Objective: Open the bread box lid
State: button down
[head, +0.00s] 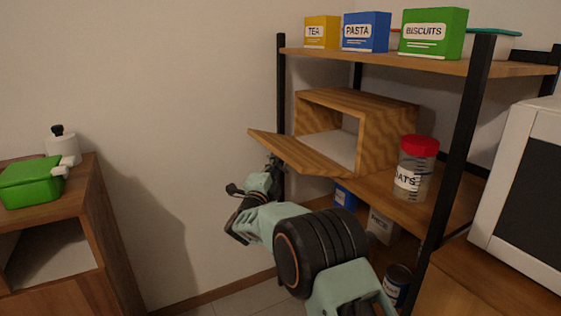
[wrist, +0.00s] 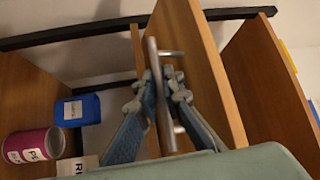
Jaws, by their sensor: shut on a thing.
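The wooden bread box (head: 402,112) sits on the middle shelf of the rack. Its lid (head: 305,153) is swung down and sticks out in front, sloping, so the box's front is open and its inside shows. In the wrist view the lid (wrist: 192,60) is a wooden panel with a metal bar handle (wrist: 165,115). My gripper (wrist: 161,82) is shut on this bar, with one finger on each side. In the head view my gripper (head: 275,165) is at the underside of the lid's outer part, and the handle is hard to make out there.
An oats jar (head: 418,165) with a red lid stands right of the box. Tea (head: 322,32), pasta (head: 366,32) and biscuits (head: 433,33) boxes stand on the shelf above. A black rack post (head: 456,150) rises at right. Open floor lies left of my arm.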

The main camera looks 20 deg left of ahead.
jog(key=shift+f+n+t+y, duration=0.5)
jog(key=shift+f+n+t, duration=0.4)
jog(key=shift+f+n, duration=0.6)
jog(key=shift+f, duration=0.2)
jog(key=c, duration=2.1)
grip_release()
jog(key=shift+w, duration=0.1)
jog(key=v, duration=1.2)
